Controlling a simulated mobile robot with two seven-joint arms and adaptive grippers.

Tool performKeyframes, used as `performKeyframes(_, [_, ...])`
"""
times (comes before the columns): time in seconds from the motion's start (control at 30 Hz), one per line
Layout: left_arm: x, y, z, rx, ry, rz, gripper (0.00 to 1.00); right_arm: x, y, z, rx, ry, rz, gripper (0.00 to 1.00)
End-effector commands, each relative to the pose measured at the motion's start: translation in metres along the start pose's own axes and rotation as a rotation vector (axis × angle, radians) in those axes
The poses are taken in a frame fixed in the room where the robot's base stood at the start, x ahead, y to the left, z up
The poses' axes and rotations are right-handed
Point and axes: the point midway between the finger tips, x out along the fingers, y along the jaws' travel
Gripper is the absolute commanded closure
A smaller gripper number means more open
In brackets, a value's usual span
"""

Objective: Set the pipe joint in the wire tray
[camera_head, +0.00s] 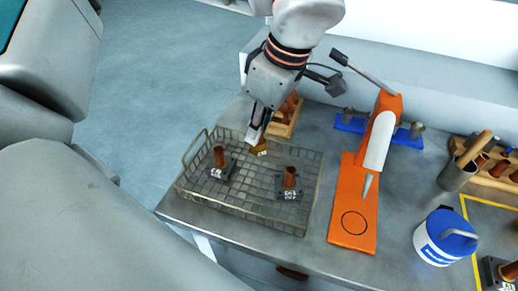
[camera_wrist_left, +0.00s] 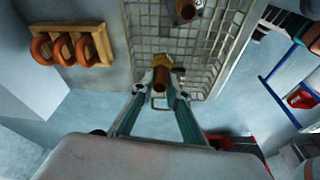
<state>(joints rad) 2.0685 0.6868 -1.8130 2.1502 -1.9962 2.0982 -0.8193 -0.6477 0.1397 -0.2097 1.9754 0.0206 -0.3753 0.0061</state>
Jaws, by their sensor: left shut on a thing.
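My left gripper (camera_head: 258,136) is shut on the pipe joint (camera_head: 260,150), a copper-brown tube with a yellow brass-coloured part. In the left wrist view the joint (camera_wrist_left: 161,78) sits between the fingertips (camera_wrist_left: 160,88). The gripper points down at the back edge of the wire tray (camera_head: 300,230); I cannot tell whether the joint touches the mesh. The tray (camera_wrist_left: 212,52) holds two dark square bases with upright copper tubes, a left one (camera_head: 221,166) and a right one (camera_head: 290,184). My right gripper is not in view.
A wooden rack (camera_wrist_left: 103,42) with copper pieces stands behind the tray. An orange stand (camera_head: 352,232) is right of it, with a blue rack (camera_head: 350,123) behind. Mesh between the two bases is clear.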

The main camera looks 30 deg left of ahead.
Motion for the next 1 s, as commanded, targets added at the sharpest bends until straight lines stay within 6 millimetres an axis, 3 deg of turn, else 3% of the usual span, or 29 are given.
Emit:
performKeyframes(0.27, [0.020,0.000,0.006,0.000,0.000,0.000,1.00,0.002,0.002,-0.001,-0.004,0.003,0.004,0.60])
performKeyframes(0.53, [0.055,-0.001,0.015,0.000,0.000,-0.002,1.00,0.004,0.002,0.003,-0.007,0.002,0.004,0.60])
performKeyframes(0.97, [0.061,0.000,0.017,0.000,0.001,0.001,1.00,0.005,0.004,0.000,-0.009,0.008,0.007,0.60])
performKeyframes(1.0, [0.060,0.000,0.017,0.000,0.001,0.001,0.75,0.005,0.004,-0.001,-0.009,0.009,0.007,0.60])
